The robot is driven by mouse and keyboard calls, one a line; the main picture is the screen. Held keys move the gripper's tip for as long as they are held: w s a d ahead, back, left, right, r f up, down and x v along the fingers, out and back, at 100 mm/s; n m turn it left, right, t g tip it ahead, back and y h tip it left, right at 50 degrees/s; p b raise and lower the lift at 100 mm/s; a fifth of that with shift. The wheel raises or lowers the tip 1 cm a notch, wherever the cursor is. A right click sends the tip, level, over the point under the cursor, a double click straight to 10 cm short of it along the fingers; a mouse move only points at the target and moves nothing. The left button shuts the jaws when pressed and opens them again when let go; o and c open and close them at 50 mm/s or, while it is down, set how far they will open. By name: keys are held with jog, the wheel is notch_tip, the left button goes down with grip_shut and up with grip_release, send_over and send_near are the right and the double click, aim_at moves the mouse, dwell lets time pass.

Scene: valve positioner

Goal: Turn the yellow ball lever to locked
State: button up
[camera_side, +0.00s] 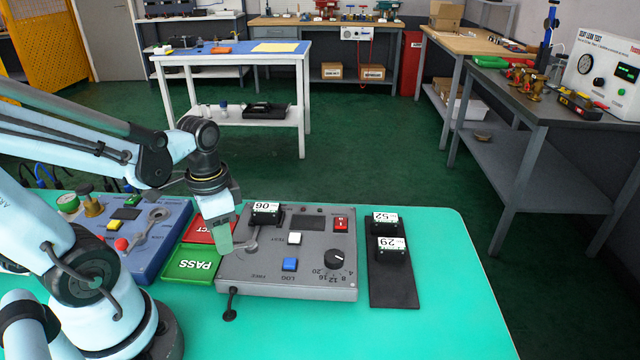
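A grey control box (325,272) lies on the green table. A short grey lever (251,242) is on its left part, below the card marked 06 (265,208). The lever's left end runs toward my gripper (219,243), and I see no yellow ball. If one is there, it is hidden by my gripper. My gripper points down at the box's left edge, its pale green tip beside the lever. I cannot tell whether it touches or holds the lever, or how far its fingers are apart. A label reading FREE upside down is near the box's front left.
Green PASS (192,265) and red REJECT (203,228) plates lie left of the box. A blue panel (165,245) with another lever is farther left. A black ball-ended rod (231,303) is at the front. A dark rack (393,292) holds cards on the right. The table's front right is clear.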

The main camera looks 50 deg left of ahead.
jog(key=shift+o, duration=1.2)
notch_tip(320, 180, up, 12)
jog(key=n+t, duration=0.1)
jog(key=t, duration=0.3)
send_over(253, 244)
notch_tip(253, 244, down, 3)
jog(key=w+d+t, duration=0.1)
jog(key=w+d, duration=0.1)
jog(key=w+d+f+n+t, duration=0.1)
jog(key=d+t, duration=0.1)
jog(key=shift+w, duration=0.35)
